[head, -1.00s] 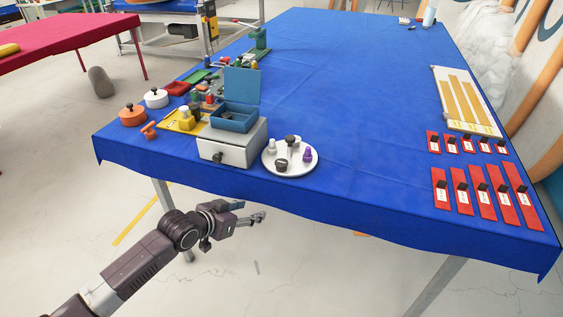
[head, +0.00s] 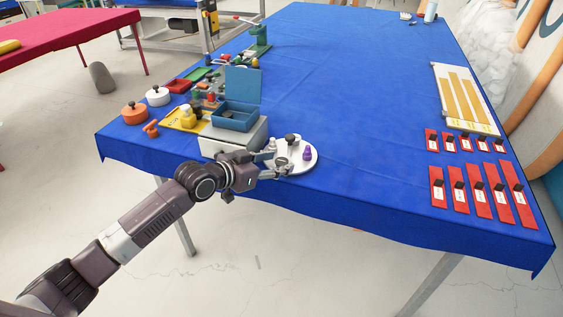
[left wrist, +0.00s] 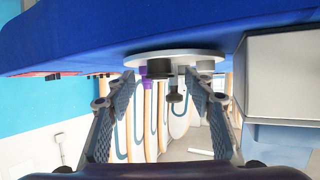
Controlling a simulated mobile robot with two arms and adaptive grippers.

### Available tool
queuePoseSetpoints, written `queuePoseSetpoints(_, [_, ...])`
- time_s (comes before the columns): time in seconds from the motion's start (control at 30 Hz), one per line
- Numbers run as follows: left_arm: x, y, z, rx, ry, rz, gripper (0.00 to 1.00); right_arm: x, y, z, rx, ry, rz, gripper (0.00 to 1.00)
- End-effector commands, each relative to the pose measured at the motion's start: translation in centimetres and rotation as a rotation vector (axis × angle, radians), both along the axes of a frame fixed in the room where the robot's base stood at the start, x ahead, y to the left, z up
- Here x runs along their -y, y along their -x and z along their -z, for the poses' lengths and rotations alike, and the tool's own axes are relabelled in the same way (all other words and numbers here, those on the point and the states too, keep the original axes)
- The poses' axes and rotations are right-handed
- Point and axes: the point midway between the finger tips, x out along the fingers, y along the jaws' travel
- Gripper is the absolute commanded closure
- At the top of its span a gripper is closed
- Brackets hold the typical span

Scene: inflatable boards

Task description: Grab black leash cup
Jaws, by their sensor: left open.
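A round white plate (head: 307,163) lies at the front edge of the blue table and bears several small pieces. In the left wrist view, which appears upside down, a short black cup (left wrist: 159,71) stands on the plate's near side between my open fingers. In the head view my gripper largely covers the cup. A purple piece (head: 307,154), a pale piece (left wrist: 205,66) and a dark-knobbed piece (head: 291,139) stand close around it. My left gripper (head: 281,163) is open at the plate's front left, with nothing visibly held. My right gripper is out of view.
A grey box with a drawer (head: 245,135) stands just left of the plate, close to my gripper. Red strips with black tabs (head: 480,198) lie at the right. The middle of the blue table (head: 370,110) is clear.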

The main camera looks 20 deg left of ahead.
Motion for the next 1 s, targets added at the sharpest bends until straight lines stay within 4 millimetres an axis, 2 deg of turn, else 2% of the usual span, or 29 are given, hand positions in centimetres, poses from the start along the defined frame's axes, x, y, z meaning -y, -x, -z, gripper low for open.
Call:
queuePoseSetpoints(0.1, [0.35, -0.63, 0.29, 0.000, -0.001, 0.000, 0.52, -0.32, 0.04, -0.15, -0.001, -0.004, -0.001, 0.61])
queuePoseSetpoints(0.33, [0.36, -0.69, 0.39, 0.001, -0.002, 0.000, 0.52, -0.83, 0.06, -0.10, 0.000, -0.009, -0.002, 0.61])
queuePoseSetpoints(0.63, [0.36, -0.67, 0.38, 0.000, -0.002, -0.001, 0.84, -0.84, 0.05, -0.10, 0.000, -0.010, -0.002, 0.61])
queuePoseSetpoints(1.0, [0.35, -0.67, 0.29, 0.001, -0.001, -0.001, 0.85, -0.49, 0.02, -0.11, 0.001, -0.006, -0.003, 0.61])
